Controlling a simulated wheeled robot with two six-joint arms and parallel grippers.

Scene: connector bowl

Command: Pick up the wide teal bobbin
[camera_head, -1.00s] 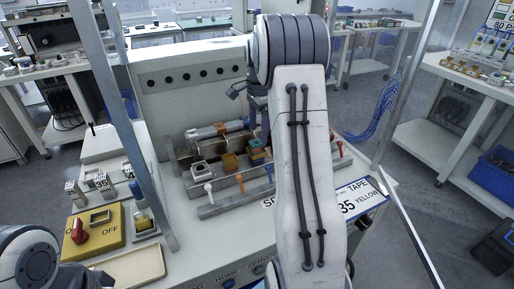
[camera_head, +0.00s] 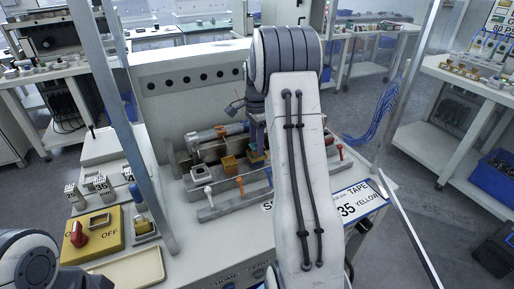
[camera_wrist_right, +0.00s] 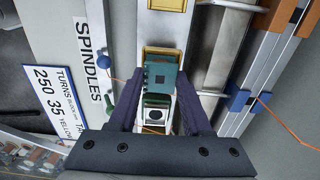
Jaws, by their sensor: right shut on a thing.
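In the head view my right gripper (camera_head: 258,146) is low over the spindle fixture, mostly hidden behind my own forearm. The bobbin there is hardly visible. I cannot tell whether it still touches its seat. My left gripper is outside the frames.
Metal rails (camera_head: 235,204) with white and orange-red knobs surround the gripper. A yellow switch box (camera_head: 96,228) and a beige tray (camera_head: 135,268) stand at the left front.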

